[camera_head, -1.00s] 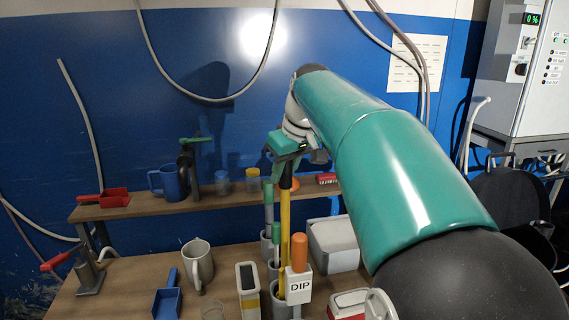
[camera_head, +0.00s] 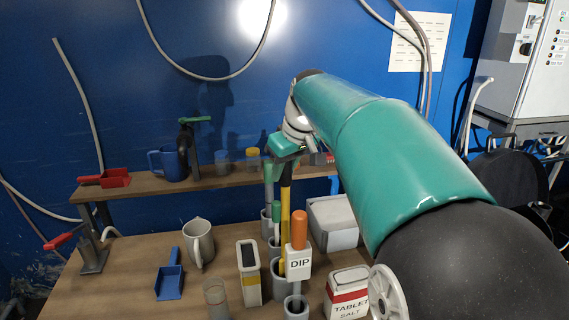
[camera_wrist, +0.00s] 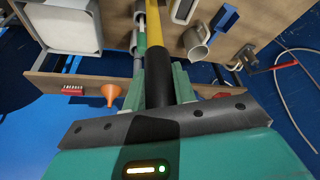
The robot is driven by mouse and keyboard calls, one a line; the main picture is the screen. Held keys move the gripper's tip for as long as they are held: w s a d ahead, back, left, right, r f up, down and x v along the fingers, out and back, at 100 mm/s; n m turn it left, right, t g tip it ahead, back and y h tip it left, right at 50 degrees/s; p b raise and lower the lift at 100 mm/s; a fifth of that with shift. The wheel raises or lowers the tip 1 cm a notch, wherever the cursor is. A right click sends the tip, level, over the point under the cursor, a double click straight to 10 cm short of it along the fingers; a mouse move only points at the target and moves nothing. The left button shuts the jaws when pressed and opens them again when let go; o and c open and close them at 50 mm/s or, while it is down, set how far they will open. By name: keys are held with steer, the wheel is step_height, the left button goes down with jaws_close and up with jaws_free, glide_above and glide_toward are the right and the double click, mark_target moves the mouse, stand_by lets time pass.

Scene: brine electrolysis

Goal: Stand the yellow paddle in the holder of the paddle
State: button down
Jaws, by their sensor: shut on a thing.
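My gripper (camera_head: 287,148) is shut on the dark handle of the yellow paddle (camera_head: 285,205), above the bench. In the wrist view, the green fingers of my gripper (camera_wrist: 158,78) clasp the black handle, and the paddle's yellow shaft (camera_wrist: 169,28) runs on beyond it. The paddle looks upright in the head view. Its lower part passes behind an orange-handled tool and reaches a grey cup-like holder (camera_head: 279,287) in the row. Yellow shows at the cup's mouth. Whether the tip is inside or behind it, I cannot tell.
Green-handled tools (camera_head: 268,185) stand close left of the paddle. The orange-handled tool (camera_head: 299,230) with a DIP label stands in front. A white box (camera_head: 333,222), a salt carton (camera_head: 346,292) and a grey mug (camera_head: 198,243) stand nearby. A shelf (camera_head: 140,188) runs behind.

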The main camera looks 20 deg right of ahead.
stand_by(0.3)
steer(key=c, duration=1.1)
jaws_free()
steer(key=shift+f, duration=0.1)
steer(key=shift+o, duration=0.2)
